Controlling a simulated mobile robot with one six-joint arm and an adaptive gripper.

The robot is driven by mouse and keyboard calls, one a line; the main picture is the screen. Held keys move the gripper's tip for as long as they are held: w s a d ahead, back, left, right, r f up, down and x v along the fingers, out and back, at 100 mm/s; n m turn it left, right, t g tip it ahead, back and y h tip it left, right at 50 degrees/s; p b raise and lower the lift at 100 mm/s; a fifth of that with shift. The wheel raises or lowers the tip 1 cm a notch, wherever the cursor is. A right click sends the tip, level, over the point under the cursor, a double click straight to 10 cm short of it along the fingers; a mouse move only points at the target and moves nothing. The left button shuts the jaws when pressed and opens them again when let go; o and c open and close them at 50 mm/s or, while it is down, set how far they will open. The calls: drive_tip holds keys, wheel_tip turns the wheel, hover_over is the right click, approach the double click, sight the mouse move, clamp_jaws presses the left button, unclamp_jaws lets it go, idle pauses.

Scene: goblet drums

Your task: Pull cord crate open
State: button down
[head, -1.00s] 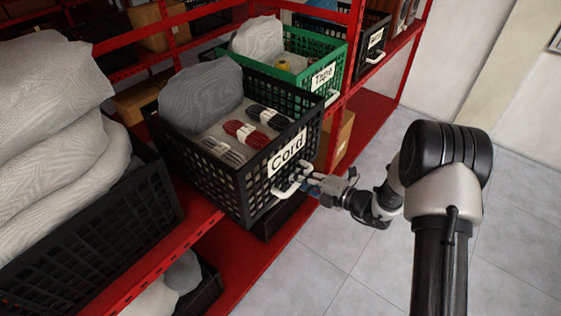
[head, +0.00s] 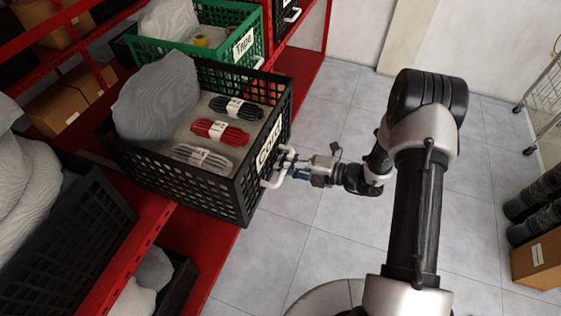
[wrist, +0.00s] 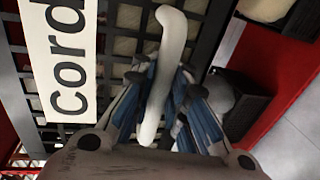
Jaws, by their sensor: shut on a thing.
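The black cord crate (head: 215,200) sits on the red shelf in the head view, its front part sticking out past the shelf edge. It holds a grey sack (head: 157,103) and black, red and grey cord bundles (head: 219,132). Its white "Cord" label (head: 269,153) is on the front wall and also shows in the wrist view (wrist: 62,60). My gripper (head: 288,168) is at the crate's front, shut on the white handle (head: 272,183). In the wrist view the handle (wrist: 168,60) passes between the blue-padded fingers (wrist: 165,110).
A green tape crate (head: 190,50) stands behind on the same red shelf (head: 305,70). A dark crate with pale sacks (head: 70,235) is at the left. Tiled floor (head: 320,120) is open to the right; a cardboard box (head: 540,258) stands at the far right.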

drive_tip(key=shift+r, duration=0.1)
drive_tip(key=c, duration=1.6)
unclamp_jaws()
drive_tip(key=v, duration=1.2)
